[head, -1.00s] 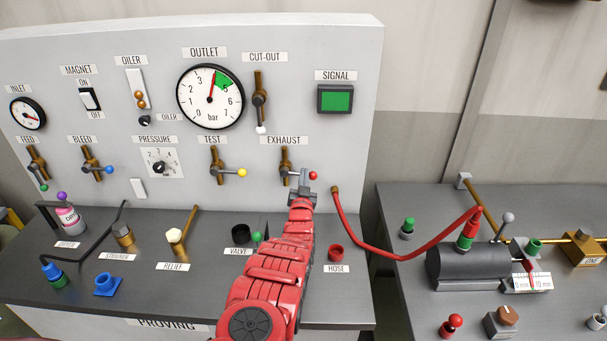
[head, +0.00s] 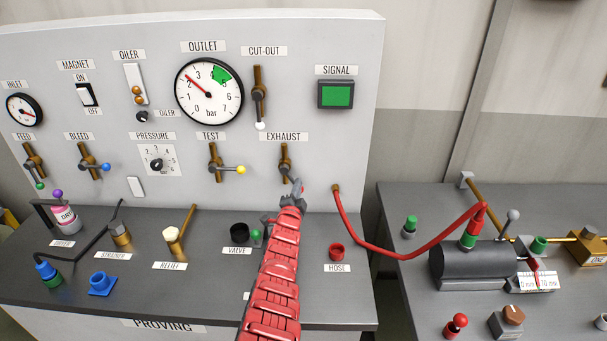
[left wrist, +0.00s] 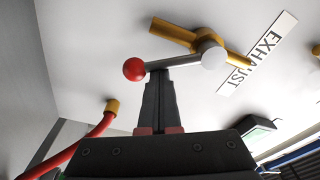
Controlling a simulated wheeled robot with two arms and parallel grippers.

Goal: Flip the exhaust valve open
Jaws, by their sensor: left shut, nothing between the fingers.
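The exhaust valve (head: 284,162) is on the panel under its EXHAUST label, with a vertical brass body. In the left wrist view its grey lever (left wrist: 175,62) runs from a pale hub to a red ball (left wrist: 135,69), slanted between the panel's downward and rightward directions. In the head view the ball is hidden behind my left gripper (head: 297,186). That gripper is shut and empty, and its fingertips (left wrist: 160,76) are at the lever close to the ball; I cannot tell whether they touch. My right gripper is out of view.
The test valve (head: 213,162) with a yellow knob is to the left. A red hose (head: 365,245) leaves the panel just to the right. The green valve knob (head: 256,235) and red hose socket (head: 336,251) are on the bench below. The outlet gauge (head: 209,94) reads between 2 and 3.

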